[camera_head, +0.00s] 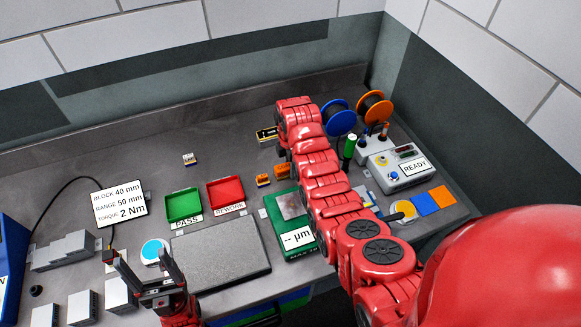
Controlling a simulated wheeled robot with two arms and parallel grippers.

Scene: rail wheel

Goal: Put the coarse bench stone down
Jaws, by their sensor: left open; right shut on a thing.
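My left gripper (143,258) is open at the lower left, its two dark fingers apart with nothing between them. It is at the left end of a flat grey slab (222,258). My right arm reaches from the lower right to the back of the bench. The jaws of my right gripper are hidden behind that arm, and so is anything in them. A small dark block with a yellow edge and a pale label (267,133) shows just left of the arm's far end; I cannot tell whether it is held. I cannot make out the coarse bench stone for certain.
A green PASS tray (171,212) and a red REWORK tray (215,193) stand mid-bench. A green gauge (296,248) is beside my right arm. Blue and orange spools (373,106) and a READY box (404,178) stand right. The back left is mostly clear.

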